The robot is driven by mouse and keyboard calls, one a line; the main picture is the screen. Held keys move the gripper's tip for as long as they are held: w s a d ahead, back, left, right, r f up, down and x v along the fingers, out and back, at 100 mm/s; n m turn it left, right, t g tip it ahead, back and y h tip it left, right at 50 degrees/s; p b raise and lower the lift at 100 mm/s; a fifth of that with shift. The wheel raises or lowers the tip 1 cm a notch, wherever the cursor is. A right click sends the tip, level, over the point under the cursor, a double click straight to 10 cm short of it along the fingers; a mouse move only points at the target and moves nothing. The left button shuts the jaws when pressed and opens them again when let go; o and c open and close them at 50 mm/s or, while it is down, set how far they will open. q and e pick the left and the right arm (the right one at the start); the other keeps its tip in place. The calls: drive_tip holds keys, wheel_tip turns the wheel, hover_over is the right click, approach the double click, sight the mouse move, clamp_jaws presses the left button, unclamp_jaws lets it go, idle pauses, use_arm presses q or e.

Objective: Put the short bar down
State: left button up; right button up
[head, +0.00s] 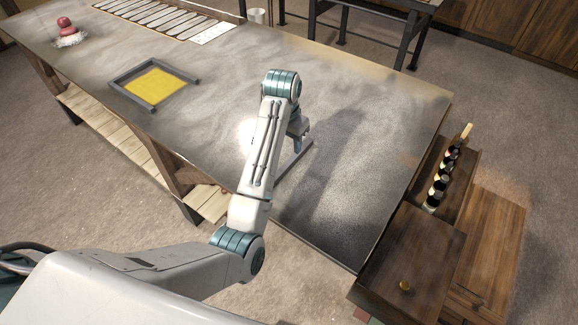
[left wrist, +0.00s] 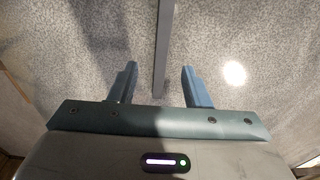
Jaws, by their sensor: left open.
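A short grey bar (head: 294,159) lies on the grey table top, just beyond and below my left gripper (head: 298,142). In the left wrist view the bar (left wrist: 166,40) runs lengthwise between the two open fingers of the left gripper (left wrist: 160,78), with a gap on each side. In the head view my arm covers part of the bar. My right gripper is not in view.
A yellow panel (head: 155,85) edged with dark bars lies on the table to the left. A tray of pale slats (head: 165,15) and a red object (head: 65,28) on a white base are farther back. A wooden box with bottles (head: 445,170) stands off the right edge. Table (head: 375,120) is clear right of the arm.

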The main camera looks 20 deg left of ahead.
sight(289, 161)
use_arm(q)
drive_tip(key=shift+w+f+p, duration=0.1)
drive_tip(key=shift+f+p, duration=0.3)
drive_tip(key=shift+f, duration=0.3)
drive_tip(key=shift+w+d+f+p, duration=0.15)
drive_tip(key=shift+f+p, duration=0.2)
drive_tip(key=shift+f, duration=0.6)
drive_tip(key=shift+f+p, duration=0.25)
drive_tip(key=shift+p, duration=0.05)
drive_tip(key=f, duration=0.1)
drive_tip(key=f+p, duration=0.2)
drive_tip(key=f, duration=0.1)
drive_tip(key=shift+w+a+f, duration=0.1)
drive_tip(key=shift+a, duration=0.15)
drive_tip(key=shift+w+f, duration=0.1)
drive_tip(key=shift+f, duration=0.2)
drive_tip(key=c, duration=0.9)
clamp_jaws()
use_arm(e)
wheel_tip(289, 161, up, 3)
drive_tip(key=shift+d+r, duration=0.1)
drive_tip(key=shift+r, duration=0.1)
use_arm(q)
drive_tip(key=shift+r, duration=0.1)
